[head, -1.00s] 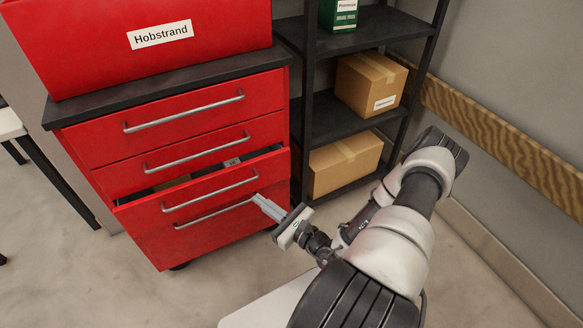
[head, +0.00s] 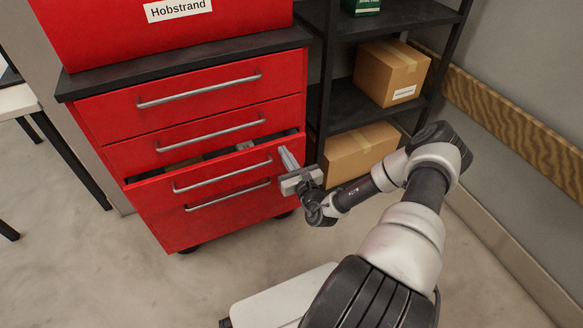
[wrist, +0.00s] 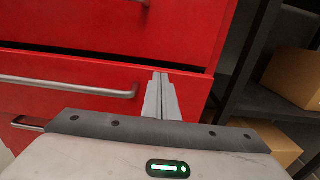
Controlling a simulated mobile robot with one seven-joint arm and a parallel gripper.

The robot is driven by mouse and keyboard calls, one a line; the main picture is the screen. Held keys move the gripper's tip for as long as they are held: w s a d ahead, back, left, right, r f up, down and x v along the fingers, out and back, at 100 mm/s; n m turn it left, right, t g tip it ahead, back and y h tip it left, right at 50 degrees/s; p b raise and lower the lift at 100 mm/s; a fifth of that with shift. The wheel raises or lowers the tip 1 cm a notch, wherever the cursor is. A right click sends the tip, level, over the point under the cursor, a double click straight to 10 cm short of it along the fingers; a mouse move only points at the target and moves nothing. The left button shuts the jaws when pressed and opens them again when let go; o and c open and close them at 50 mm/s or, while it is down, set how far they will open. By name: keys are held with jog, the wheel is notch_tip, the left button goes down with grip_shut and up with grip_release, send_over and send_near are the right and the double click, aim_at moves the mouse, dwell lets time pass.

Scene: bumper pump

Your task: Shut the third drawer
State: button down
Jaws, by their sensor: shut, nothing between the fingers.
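The red cabinet has several drawers with silver bar handles. The third drawer (head: 154,190) stands partly open, with a dark gap above its front and small items showing inside. In the wrist view its red front (wrist: 50,95) and handle (wrist: 70,87) fill the left side. My gripper (head: 286,152) is shut and empty, at the right end of the third drawer's front, right of its handle. In the wrist view the closed fingers (wrist: 160,85) point at that front near its top edge; I cannot tell whether they touch it.
A dark shelf rack (head: 345,118) with cardboard boxes (head: 390,72) stands close to the cabinet's right side. A red Hobstrand case (head: 120,30) sits on the cabinet top. The floor (head: 190,280) in front is clear.

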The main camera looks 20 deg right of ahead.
aim_at(279, 144)
jog(key=shift+w, duration=0.8)
jog(key=shift+w, duration=0.1)
jog(key=shift+w+r, duration=0.15)
jog(key=shift+w, duration=0.25)
jog(key=shift+w+p, duration=0.4)
jog(key=shift+w, duration=0.4)
jog(key=shift+s, duration=0.1)
